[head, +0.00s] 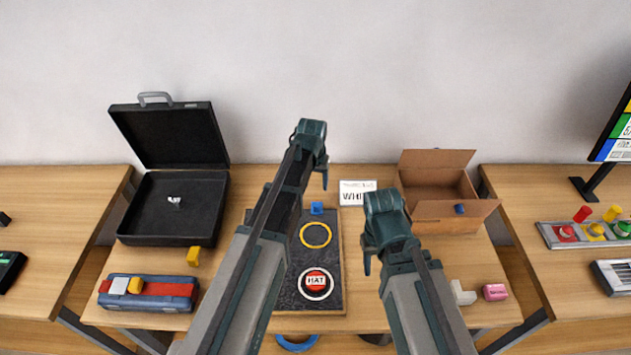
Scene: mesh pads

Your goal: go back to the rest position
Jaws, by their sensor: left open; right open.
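My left gripper (316,165) is above the back part of the middle table, its fingers pointing down with nothing seen between them. My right gripper (376,258) hangs over the table to the right of the dark mat (328,258). Both grippers are open and empty. The mat lies on a board and carries a yellow ring (315,235) and a round red and white "HAT" piece (317,283). My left arm hides the mat's left part.
An open black case (172,205) stands at the back left. An open cardboard box (438,195) stands at the back right beside a white sign (356,192). A blue and red case (148,292) is front left; a pink block (495,292) is front right.

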